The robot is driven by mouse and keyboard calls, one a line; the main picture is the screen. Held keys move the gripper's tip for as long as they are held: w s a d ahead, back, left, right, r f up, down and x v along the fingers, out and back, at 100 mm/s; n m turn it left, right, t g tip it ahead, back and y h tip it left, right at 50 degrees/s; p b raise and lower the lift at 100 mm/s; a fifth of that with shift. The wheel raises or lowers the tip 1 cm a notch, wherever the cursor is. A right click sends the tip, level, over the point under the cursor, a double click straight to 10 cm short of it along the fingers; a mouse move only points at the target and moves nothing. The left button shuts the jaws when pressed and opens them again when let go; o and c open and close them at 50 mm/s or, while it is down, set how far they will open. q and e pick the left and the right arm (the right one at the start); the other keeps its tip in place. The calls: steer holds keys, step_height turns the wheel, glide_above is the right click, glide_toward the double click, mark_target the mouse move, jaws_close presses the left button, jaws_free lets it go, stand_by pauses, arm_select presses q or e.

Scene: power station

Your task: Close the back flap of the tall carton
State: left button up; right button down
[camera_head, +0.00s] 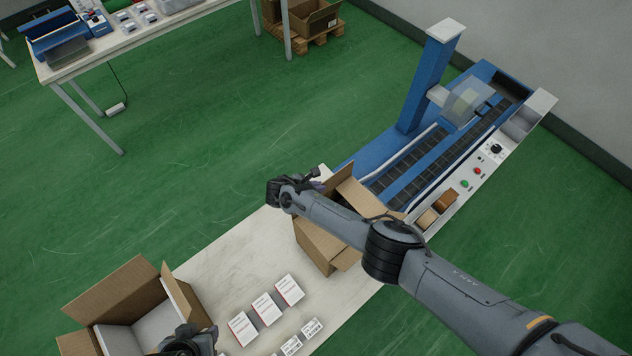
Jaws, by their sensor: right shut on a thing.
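The tall brown carton (318,245) stands at the far end of the white table, in front of the conveyor. Its top is largely hidden by my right arm. One flap (339,174) stands up at the back, and other flaps stick out at the right and front. My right gripper (316,180) is at the carton's back left, its fingers shut at the edge of the raised back flap; the contact is small and partly hidden. My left gripper (190,345) shows only in part at the bottom left, beside the open carton; its fingers cannot be made out.
A wide open carton (115,308) with a pale inside stands at the bottom left. Several white boxes (267,308) lie on the white table (225,270). The blue conveyor (420,150) with its post and button panel adjoins the table. Another table (150,35) is far off.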

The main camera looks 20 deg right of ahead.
steer(key=shift+s, duration=0.1)
stand_by(0.3)
steer(key=c, duration=1.3)
jaws_free()
steer(key=shift+s+a+r+p, duration=0.1)
steer(key=shift+a+r+p, duration=0.25)
steer(key=shift+r, duration=0.1)
steer(key=shift+p+v, duration=0.85)
steer(key=shift+v, duration=3.9)
